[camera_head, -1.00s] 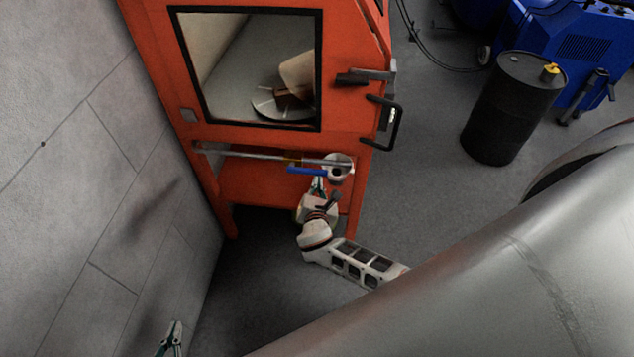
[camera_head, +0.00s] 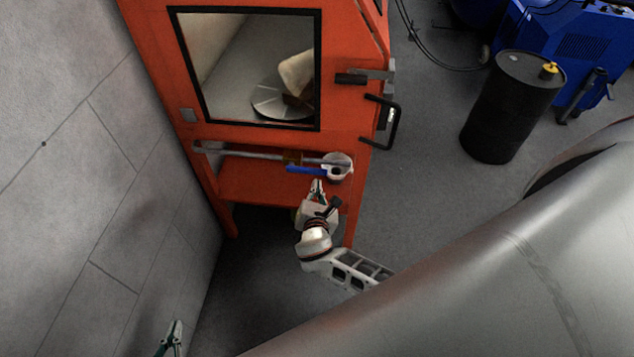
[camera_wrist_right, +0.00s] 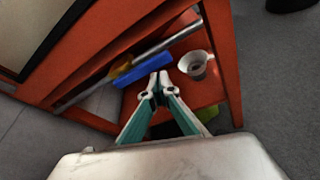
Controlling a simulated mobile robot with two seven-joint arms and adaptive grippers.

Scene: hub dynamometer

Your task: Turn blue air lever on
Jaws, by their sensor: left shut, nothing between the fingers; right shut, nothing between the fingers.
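The blue air lever (camera_head: 305,170) lies along the grey pipe (camera_head: 255,155) under the window of the orange cabinet, nearly parallel to the pipe. In the right wrist view the lever (camera_wrist_right: 142,68) runs just below the pipe, with a brass-coloured fitting (camera_wrist_right: 121,70) behind it. My right gripper (camera_head: 319,183) is shut and empty, just below the lever's right end. Its fingertips also show in the right wrist view (camera_wrist_right: 159,77), close to that end; I cannot tell whether they touch. My left gripper (camera_head: 175,325) is shut and empty, low by the wall at the bottom left.
A round white cup-like part (camera_head: 337,166) sits at the pipe's right end, close to my right gripper. The orange cabinet (camera_head: 345,110) has a black door handle (camera_head: 385,125). A grey wall (camera_head: 80,170) stands at left. A black drum (camera_head: 510,110) stands on open floor at right.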

